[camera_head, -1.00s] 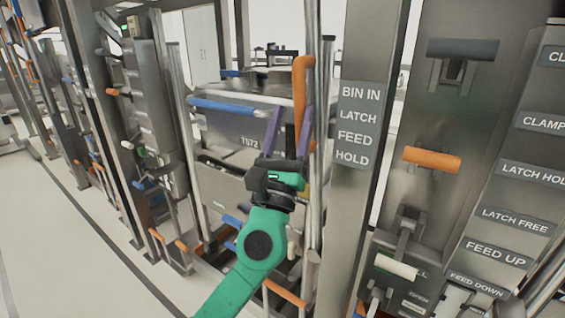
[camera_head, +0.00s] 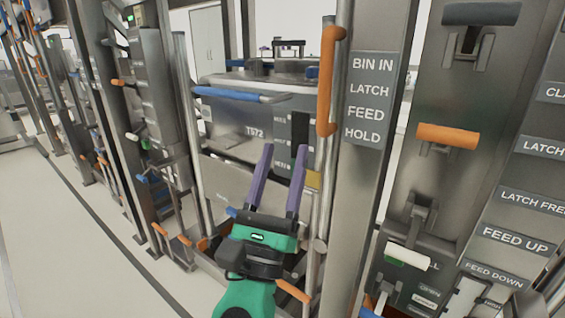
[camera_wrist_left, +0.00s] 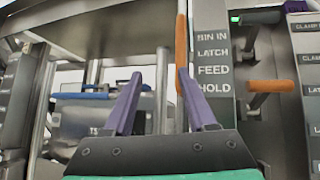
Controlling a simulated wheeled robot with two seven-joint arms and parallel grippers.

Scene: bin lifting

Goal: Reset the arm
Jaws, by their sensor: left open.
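My left gripper (camera_head: 280,180) is in the middle of the head view, with two purple fingers pointing up and a green and black body below. Its fingers are apart with nothing between them. It is in front of the metal bin marked T572 (camera_head: 228,125). An orange vertical handle (camera_head: 327,85) stands above and right of the fingertips, apart from them in the head view. In the left wrist view the purple fingers (camera_wrist_left: 155,95) are spread, and the orange handle (camera_wrist_left: 182,50) shows behind the right finger. My right gripper is not in view.
A post with a BIN IN, LATCH, FEED, HOLD sign (camera_head: 368,100) stands right of the handle. A panel with an orange horizontal lever (camera_head: 447,136) and a white-gripped lever (camera_head: 408,256) is further right. A blue bar (camera_head: 240,95) crosses the bin's front. Open floor (camera_head: 70,240) lies left.

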